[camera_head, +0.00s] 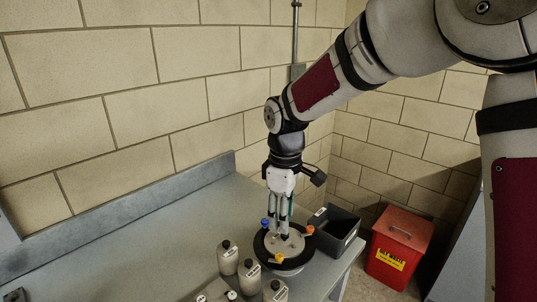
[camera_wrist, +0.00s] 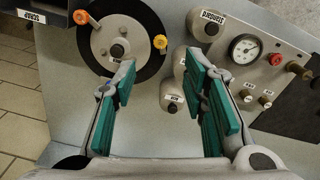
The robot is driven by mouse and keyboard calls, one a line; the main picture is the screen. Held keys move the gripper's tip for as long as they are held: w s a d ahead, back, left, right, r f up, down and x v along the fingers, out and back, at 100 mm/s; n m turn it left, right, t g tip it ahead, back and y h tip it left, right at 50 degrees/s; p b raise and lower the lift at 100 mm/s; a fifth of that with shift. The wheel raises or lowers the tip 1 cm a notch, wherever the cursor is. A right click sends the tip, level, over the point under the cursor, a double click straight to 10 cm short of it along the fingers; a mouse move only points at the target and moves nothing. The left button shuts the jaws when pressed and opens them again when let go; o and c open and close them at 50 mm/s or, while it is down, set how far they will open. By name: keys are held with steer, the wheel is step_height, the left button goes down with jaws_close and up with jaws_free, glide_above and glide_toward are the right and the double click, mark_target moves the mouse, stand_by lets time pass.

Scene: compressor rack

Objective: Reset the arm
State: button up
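My arm reaches in from the upper right of the head view and points down. My gripper (camera_head: 284,228) is over a round grey fixture with a black rim (camera_head: 262,245), which carries blue, orange and yellow knobs. In the wrist view my gripper (camera_wrist: 161,68) is open, its two teal-padded fingers wide apart with nothing held between them. The round fixture (camera_wrist: 149,67) lies beyond the left finger. The head view does not show clearly whether the fingertips touch the fixture.
Several capped bottles (camera_head: 228,259) stand on the grey bench (camera_head: 160,262) near the fixture. A gauge panel (camera_wrist: 285,70) is at right in the wrist view. A dark open bin (camera_head: 335,228) sits behind the fixture; a red waste bin (camera_head: 399,248) stands beyond the bench.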

steer(key=s+d+r+m+t, duration=0.1)
steer(key=s+d+r+m, duration=0.3)
steer(key=s, duration=0.4)
steer(key=s+d+r+m+t, duration=0.2)
steer(key=s+d+r+m, duration=0.2)
steer(key=s, duration=0.4)
steer(key=s+d+r+m+t, duration=0.2)
steer(key=s+d+r+m, duration=0.2)
steer(key=s+d, duration=0.2)
steer(key=shift+s+r+m, duration=0.3)
steer(key=shift+s, duration=0.85)
